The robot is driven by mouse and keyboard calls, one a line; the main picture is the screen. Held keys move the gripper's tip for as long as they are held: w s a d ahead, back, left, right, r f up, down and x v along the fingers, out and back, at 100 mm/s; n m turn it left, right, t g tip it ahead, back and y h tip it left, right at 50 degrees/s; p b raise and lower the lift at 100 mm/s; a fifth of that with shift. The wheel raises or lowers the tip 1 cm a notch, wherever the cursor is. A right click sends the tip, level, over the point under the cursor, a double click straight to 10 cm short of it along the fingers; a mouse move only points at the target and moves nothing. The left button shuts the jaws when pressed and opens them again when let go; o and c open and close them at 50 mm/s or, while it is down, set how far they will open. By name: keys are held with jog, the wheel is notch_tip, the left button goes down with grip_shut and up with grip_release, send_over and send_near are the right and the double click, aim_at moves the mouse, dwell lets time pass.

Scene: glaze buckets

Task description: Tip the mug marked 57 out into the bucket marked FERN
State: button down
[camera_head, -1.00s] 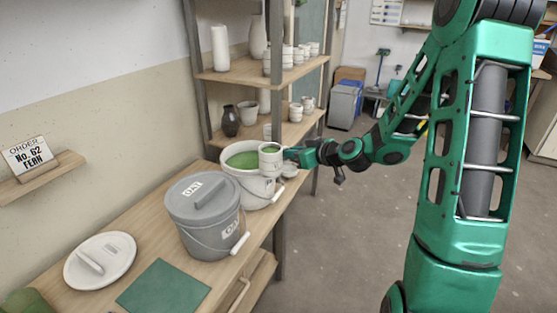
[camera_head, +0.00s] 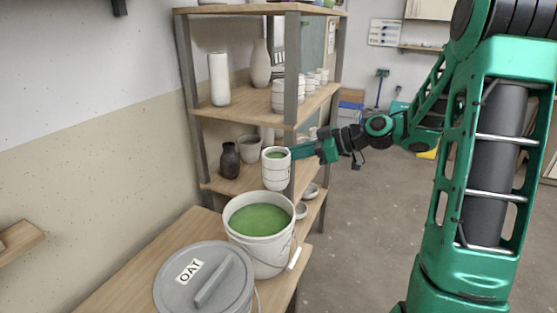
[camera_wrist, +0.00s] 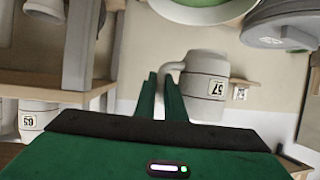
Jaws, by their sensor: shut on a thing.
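The mug marked 57 (camera_wrist: 204,88) is pale, with its number upside down in the wrist view. In the head view the mug (camera_head: 276,174) is upright and has green glaze inside. My gripper (camera_head: 298,151) is shut on its handle; the fingers (camera_wrist: 162,95) also show in the wrist view. A white bucket (camera_head: 262,252) stands open on the bench, with green glaze in it. Its marking does not show. The mug is raised and appears just above the bucket's far rim in the picture, with its wall level, not tipped.
A grey lidded bucket marked OAT (camera_head: 205,285) stands in front of the open bucket. A shelf unit (camera_head: 292,75) with vases, a dark jug (camera_head: 230,160) and several mugs stands close behind. Another labelled mug (camera_wrist: 35,120) shows in the wrist view. The floor to the right is open.

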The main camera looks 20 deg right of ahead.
jog(key=shift+w, duration=0.1)
jog(key=shift+a+f, duration=0.2)
jog(key=shift+f, duration=0.15)
jog(key=shift+s+d+f+g+h, duration=0.1)
jog(key=shift+f+g+h, duration=0.35)
jog(key=shift+f, duration=0.15)
jog(key=shift+s+d+f+g+h, duration=0.1)
jog(key=shift+f+g+h, duration=0.35)
jog(key=shift+f, duration=0.15)
jog(key=shift+s+f+g+h, duration=0.15)
jog(key=shift+f+g+h, duration=0.15)
jog(key=shift+f, duration=0.05)
